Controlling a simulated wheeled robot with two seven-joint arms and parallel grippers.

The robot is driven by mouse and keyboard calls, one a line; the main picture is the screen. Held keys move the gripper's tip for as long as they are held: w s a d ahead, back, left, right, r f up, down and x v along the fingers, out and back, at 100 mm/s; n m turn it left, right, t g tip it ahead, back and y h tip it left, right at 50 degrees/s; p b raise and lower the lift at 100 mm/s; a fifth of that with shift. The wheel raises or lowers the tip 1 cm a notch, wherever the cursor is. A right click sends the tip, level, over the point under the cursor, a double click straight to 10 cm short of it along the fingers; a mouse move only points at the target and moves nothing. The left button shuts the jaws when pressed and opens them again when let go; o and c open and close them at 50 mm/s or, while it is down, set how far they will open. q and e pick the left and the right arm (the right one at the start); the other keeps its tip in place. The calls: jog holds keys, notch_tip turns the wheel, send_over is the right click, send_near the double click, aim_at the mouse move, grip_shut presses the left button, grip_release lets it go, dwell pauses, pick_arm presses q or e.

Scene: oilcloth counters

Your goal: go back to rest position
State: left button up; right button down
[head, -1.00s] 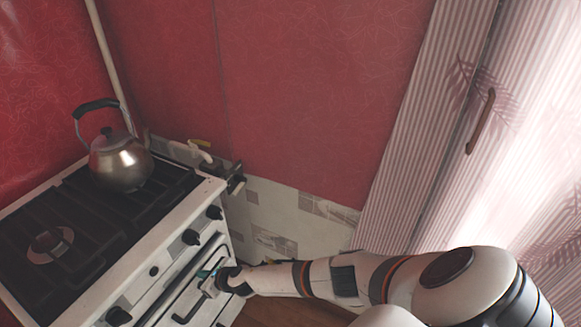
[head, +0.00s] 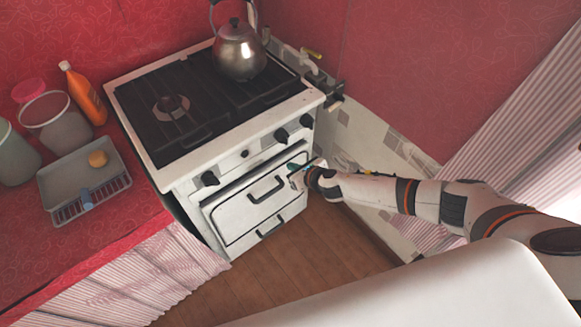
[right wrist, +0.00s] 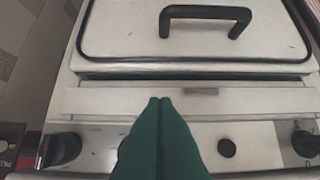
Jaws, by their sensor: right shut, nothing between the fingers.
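My right gripper (head: 294,174) is in front of the stove (head: 240,143), near the right side of the oven door (head: 236,213). In the right wrist view its green fingertips (right wrist: 160,100) are together with nothing between them. Past the fingertips there are the stove's front panel with knobs and the oven door with its black handle (right wrist: 205,12). The fingers are apart from the handle, which also shows left of the gripper in the head view (head: 266,189). The oven door looks nearly closed. My left gripper is not in view.
A metal kettle (head: 239,52) stands on the stove's back right. The red counter (head: 130,200) at left holds a grey tray (head: 72,175) with an orange-yellow item, an orange bottle (head: 82,95) and containers. Wooden floor (head: 310,250) is clear in front of the stove. A wall is on the right.

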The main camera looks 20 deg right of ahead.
jog(key=s+d+f+m+g+h, duration=0.2)
jog(key=s+f+m, duration=0.8)
jog(key=m, duration=0.1)
jog(key=s+d+f+m+g+h, duration=0.1)
jog(key=s+d+f+m+g, duration=0.2)
jog(key=s+f+m, duration=0.75)
jog(key=s+f+m+g, duration=0.1)
jog(key=s+f+m, duration=0.2)
jog(key=s, duration=0.7)
jog(key=s+f+m+g, duration=0.2)
jog(key=s+f+m, duration=0.1)
jog(key=s+m, duration=0.4)
jog(key=s+f+m+g+h, duration=0.1)
jog(key=s+m, duration=0.5)
jog(key=s, duration=0.7)
jog(key=shift+f+g, duration=0.5)
jog(key=shift+f, duration=0.45)
jog(key=shift+a, duration=0.1)
